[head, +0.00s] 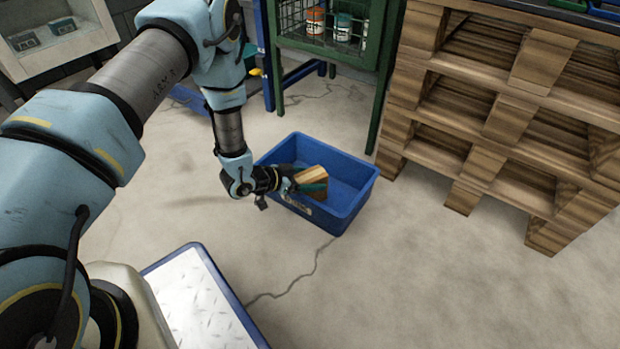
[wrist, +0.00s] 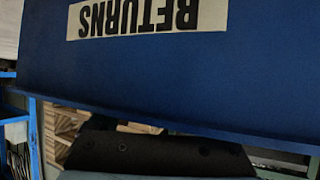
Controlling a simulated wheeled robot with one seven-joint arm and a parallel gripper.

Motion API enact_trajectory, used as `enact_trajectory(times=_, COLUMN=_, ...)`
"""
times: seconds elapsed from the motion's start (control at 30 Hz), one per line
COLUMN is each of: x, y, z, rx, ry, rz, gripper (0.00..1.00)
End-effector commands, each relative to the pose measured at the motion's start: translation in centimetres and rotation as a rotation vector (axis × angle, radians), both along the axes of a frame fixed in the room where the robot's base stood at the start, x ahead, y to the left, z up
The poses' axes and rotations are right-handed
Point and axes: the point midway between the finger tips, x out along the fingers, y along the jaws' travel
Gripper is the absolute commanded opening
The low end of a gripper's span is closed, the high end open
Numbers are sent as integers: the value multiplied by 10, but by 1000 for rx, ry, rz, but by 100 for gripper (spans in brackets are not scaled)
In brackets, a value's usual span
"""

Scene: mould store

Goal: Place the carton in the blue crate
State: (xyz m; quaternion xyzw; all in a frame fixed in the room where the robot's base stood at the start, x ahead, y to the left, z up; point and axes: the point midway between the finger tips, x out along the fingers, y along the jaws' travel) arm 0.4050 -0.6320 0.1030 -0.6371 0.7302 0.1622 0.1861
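The carton (head: 312,174) is a small tan box, tilted, in the head view. My gripper (head: 308,181) is shut on it, with one dark green finger across its near side. The gripper reaches in from the left over the near-left rim of the blue crate (head: 348,212), and the carton shows against the crate's inside. I cannot tell how far it is above the crate floor. In the wrist view the crate's wall (wrist: 230,85) fills the top, with an upside-down RETURNS label. The carton is not clear there.
A tall stack of wooden pallets (head: 505,110) stands right of the crate. A green wire-mesh cabinet (head: 385,85) with several tins is behind it. A blue-edged platform with a metal tread plate (head: 200,300) lies at the front. The floor at front right is clear.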

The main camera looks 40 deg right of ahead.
Motion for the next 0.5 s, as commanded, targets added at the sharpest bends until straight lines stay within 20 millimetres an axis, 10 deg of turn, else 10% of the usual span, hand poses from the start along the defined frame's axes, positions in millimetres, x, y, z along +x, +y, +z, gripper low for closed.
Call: enact_trajectory(times=0.5, x=0, y=6, z=7, rx=2, ry=1, rz=1, gripper=97)
